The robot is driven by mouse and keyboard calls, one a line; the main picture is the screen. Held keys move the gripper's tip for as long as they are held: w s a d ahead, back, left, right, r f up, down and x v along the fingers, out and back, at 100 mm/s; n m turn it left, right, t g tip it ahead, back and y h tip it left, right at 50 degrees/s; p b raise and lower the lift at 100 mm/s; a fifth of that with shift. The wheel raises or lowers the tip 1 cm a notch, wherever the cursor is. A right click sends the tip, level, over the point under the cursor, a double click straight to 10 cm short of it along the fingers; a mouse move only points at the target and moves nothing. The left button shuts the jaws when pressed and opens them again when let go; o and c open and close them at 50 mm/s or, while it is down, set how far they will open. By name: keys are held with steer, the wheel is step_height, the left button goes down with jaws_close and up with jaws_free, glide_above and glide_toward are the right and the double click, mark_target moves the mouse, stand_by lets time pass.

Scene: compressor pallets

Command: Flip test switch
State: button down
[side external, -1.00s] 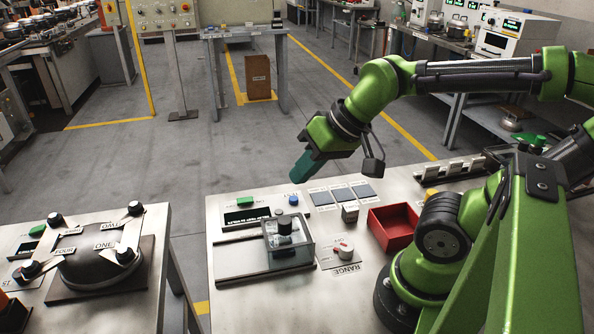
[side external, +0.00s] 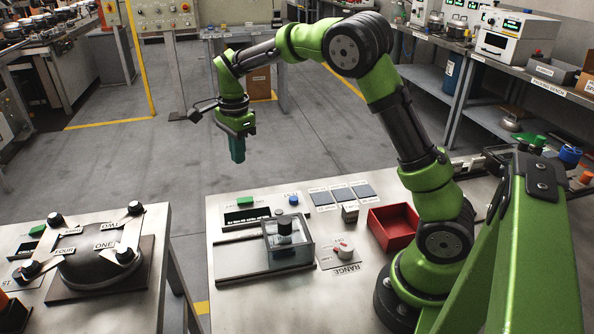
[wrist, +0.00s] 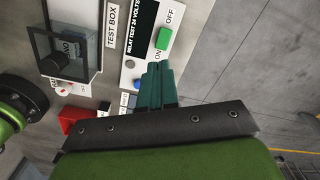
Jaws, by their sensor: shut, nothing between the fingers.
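A green switch (side external: 245,201) sits beside the dark display on the bench panel. In the wrist view the green switch (wrist: 163,38) lies between the words ON and OFF, and the display (wrist: 141,27) reads RELAY TEST 24 VOLTS. A clear box (side external: 288,242) stands nearer the camera with a black knob inside; a TEST BOX label (wrist: 111,26) is next to it in the wrist view. My gripper (side external: 237,160) points down above the far side of the panel, apart from it. Its teal fingers (wrist: 154,66) are shut and empty.
A blue button (side external: 294,200), grey pads (side external: 342,194), a red tray (side external: 393,226) and a RANGE knob (side external: 344,249) share the bench. The clear box rises above the panel. Another bench with a round dark fixture (side external: 100,262) stands at left.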

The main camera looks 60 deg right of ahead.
mark_target(240, 200)
steer(key=m, duration=0.1)
steer(key=w+r+m, duration=0.1)
steer(key=m, duration=0.3)
steer(key=shift+w+d+r, duration=0.15)
steer(key=shift+r, duration=0.15)
step_height(240, 200, down, 14)
steer(key=shift+f, duration=0.1)
stand_by(0.3)
